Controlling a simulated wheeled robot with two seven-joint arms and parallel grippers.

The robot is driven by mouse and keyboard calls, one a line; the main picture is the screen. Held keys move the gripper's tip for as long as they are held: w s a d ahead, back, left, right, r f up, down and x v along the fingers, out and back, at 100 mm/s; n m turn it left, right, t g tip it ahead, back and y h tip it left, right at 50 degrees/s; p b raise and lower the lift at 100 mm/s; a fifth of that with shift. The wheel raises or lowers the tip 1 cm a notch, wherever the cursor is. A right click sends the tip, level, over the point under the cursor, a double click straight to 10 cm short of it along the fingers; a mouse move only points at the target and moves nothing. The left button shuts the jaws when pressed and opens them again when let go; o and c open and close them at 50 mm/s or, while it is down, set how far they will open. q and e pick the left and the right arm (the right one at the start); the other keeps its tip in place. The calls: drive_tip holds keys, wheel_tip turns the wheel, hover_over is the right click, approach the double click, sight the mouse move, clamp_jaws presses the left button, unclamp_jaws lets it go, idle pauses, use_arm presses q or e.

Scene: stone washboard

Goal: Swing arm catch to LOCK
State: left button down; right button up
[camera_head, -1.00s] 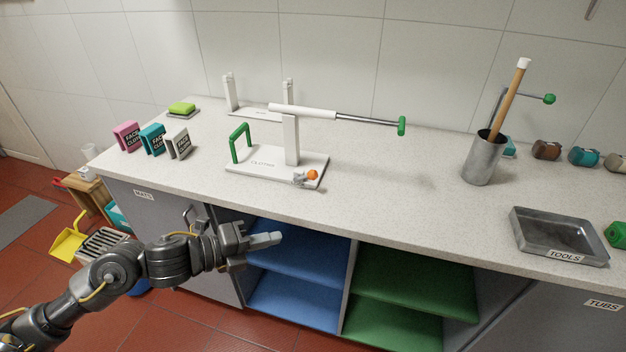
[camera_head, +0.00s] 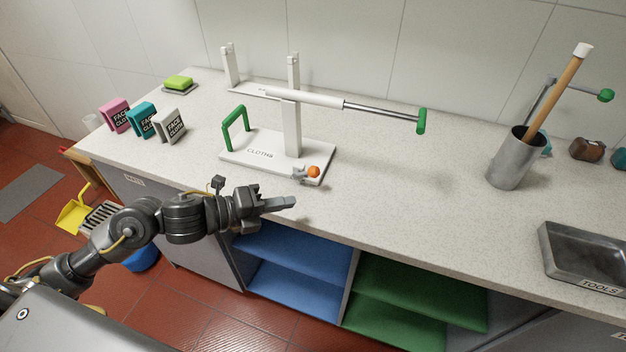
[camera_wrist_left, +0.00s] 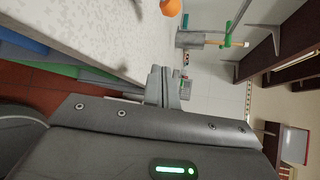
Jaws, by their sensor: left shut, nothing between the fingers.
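The white stand marked CLOTHS (camera_head: 240,158) sits on the counter, with an upright post (camera_head: 292,130), a green loop handle (camera_head: 233,128) and a long arm (camera_head: 320,98) ending in a green grip (camera_head: 421,121). A small grey catch (camera_head: 299,172) with an orange knob (camera_head: 313,172) is at the base's front right corner. The orange knob also shows at the top of the left wrist view (camera_wrist_left: 171,6). My left gripper (camera_head: 292,203) is shut and empty, in front of and below the catch, apart from it. No LOCK marking is readable. My right gripper is not in view.
A metal cylinder (camera_head: 510,165) with a wooden stick stands to the right, and a TOOLS tray (camera_head: 585,250) at the far right. Face cloth packs (camera_head: 170,127) stand at the left. The counter between stand and cylinder is clear. Shelves lie below the front edge.

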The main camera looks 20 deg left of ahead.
sight(306, 173)
use_arm(q)
drive_tip(key=p+x, duration=0.2)
drive_tip(key=x, duration=0.8)
drive_tip(key=shift+w+d, duration=0.1)
drive_tip(key=shift+w, duration=0.05)
drive_tip(key=shift+w+a+r+p, duration=0.25)
drive_tip(key=shift+w+a+p, duration=0.05)
drive_tip(key=shift+a+p, duration=0.2)
drive_tip(key=shift+w+a+r+p, duration=0.2)
drive_tip(key=shift+w+a+p, duration=0.1)
drive_tip(key=shift+a+p, duration=0.15)
drive_tip(key=shift+w+a+r, duration=0.15)
drive_tip(key=shift+w+a, duration=0.1)
drive_tip(key=shift+a, duration=0.4)
drive_tip(key=shift+w, duration=0.1)
